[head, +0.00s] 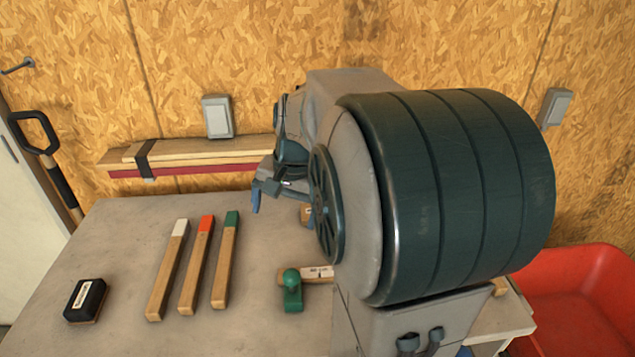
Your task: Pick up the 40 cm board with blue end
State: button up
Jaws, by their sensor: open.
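Three slim wooden boards lie side by side on the grey table: one with a white end (167,270), one with an orange-red end (197,265) and one with a green end (226,260). I see no board that is clearly blue-ended. My gripper (268,193) is beyond these boards, above the table's far side, partly hidden by my arm. It is open, and I see nothing held in it. A small blue part shows at its lower left; I cannot tell more about it. A piece of wood (306,213) shows partly behind my arm.
A black block (86,300) lies at the table's left (120,240). Strapped planks (200,155) are at the wall behind. A red bin (580,300) stands at right. My arm hides the table's right part.

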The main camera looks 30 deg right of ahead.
jog(key=w+d+f+m+g+p, duration=0.1)
jog(key=w+d+f+m, duration=0.3)
jog(key=d, duration=0.6)
jog(key=w+d+m+h+p, duration=0.1)
jog(key=w+d+m, duration=0.1)
jog(key=d+m, duration=0.65)
jog(key=w+d+f+m+g+p, duration=0.1)
jog(key=w+d+f+m, duration=0.15)
jog(key=d, duration=1.05)
jog(key=shift+n, duration=0.3)
jog(key=f, duration=0.7)
jog(key=shift+w+a+f, duration=0.1)
jog(key=shift+a+f, duration=0.05)
jog(key=shift+a, duration=0.1)
jog(key=shift+s+d+f+p, duration=0.15)
jog(key=shift+f+p, duration=0.3)
jog(key=shift+f, duration=0.9)
jog(key=shift+s+f+p, duration=0.2)
jog(key=shift+f+p, duration=0.25)
jog(key=shift+f, duration=0.9)
jog(key=c, duration=1.3)
jog(key=shift+r, duration=0.15)
